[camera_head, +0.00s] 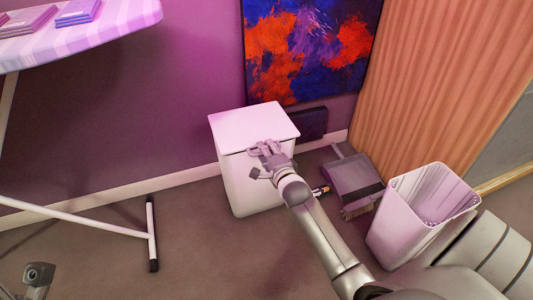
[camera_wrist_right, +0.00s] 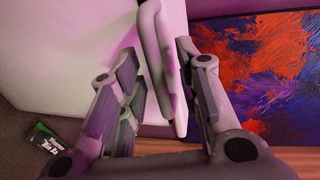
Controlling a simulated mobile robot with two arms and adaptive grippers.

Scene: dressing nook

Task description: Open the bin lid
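The white bin (camera_head: 245,190) stands on the floor against the purple wall, its lid (camera_head: 250,125) lying flat on top. My right gripper (camera_head: 268,155) is at the lid's front edge. In the right wrist view the lid's edge (camera_wrist_right: 165,60) runs between the spread fingers of my right gripper (camera_wrist_right: 160,90), with the bin's white front (camera_wrist_right: 60,60) to the left. The fingers are apart, and I cannot tell whether either touches the lid. A small grey part of my left arm shows at the bottom left corner of the head view; its finger state is unclear.
A dustpan (camera_head: 352,177) and an open white basket (camera_head: 425,205) stand right of the bin. A small packet (camera_wrist_right: 48,146) lies on the floor. An ironing board (camera_head: 90,35) is at left, a painting (camera_head: 305,45) behind.

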